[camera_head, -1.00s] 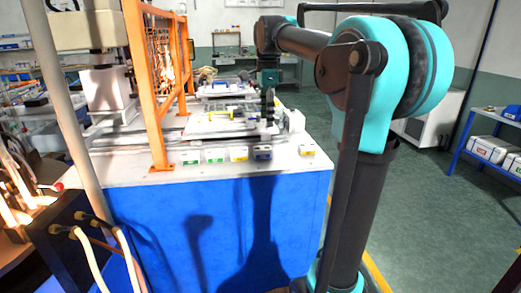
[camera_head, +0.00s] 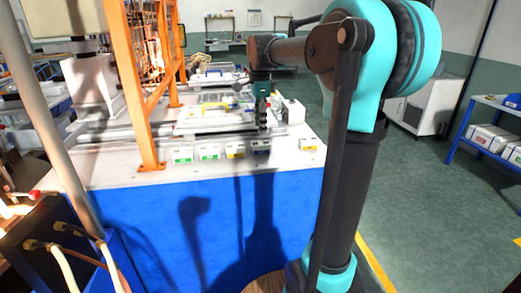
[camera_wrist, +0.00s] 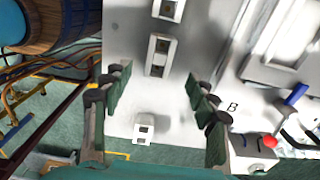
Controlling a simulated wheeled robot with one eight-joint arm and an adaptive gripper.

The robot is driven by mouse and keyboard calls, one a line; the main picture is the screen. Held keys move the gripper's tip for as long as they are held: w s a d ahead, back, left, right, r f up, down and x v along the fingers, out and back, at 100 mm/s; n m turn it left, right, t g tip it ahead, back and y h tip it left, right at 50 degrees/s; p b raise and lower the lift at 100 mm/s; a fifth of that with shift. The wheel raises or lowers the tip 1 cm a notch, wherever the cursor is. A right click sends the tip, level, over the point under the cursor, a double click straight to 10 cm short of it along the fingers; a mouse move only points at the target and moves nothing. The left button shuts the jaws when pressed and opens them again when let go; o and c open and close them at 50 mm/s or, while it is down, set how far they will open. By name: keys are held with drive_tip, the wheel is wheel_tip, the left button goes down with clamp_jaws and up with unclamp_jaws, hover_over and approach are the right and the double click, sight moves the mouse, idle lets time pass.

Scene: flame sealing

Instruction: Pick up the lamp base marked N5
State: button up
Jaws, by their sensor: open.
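Several small white blocks with coloured labels stand along the front edge of the white table: two green-labelled ones (camera_head: 182,155) (camera_head: 208,152), a yellow one (camera_head: 235,150), a blue one (camera_head: 260,148) and a separate yellow one (camera_head: 308,146) at the right. No N5 mark is readable, so I cannot tell which is the named base. My gripper (camera_head: 262,126) hangs just above and behind the blue-labelled block. In the wrist view my gripper (camera_wrist: 157,98) is open and empty. White blocks (camera_wrist: 157,56) (camera_wrist: 144,129) show between and beyond its fingers.
An orange mesh guard (camera_head: 152,110) stands left of the row. Behind it lie trays (camera_head: 215,118) and a white box (camera_head: 292,111). A red-knobbed part (camera_wrist: 270,142) lies right of the fingers in the wrist view. Open floor (camera_head: 430,200) is at the right.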

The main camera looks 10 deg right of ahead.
sight(261, 143)
drive_tip(key=shift+f, duration=4)
drive_tip(key=shift+c, duration=0.3)
drive_tip(key=c, duration=1.2)
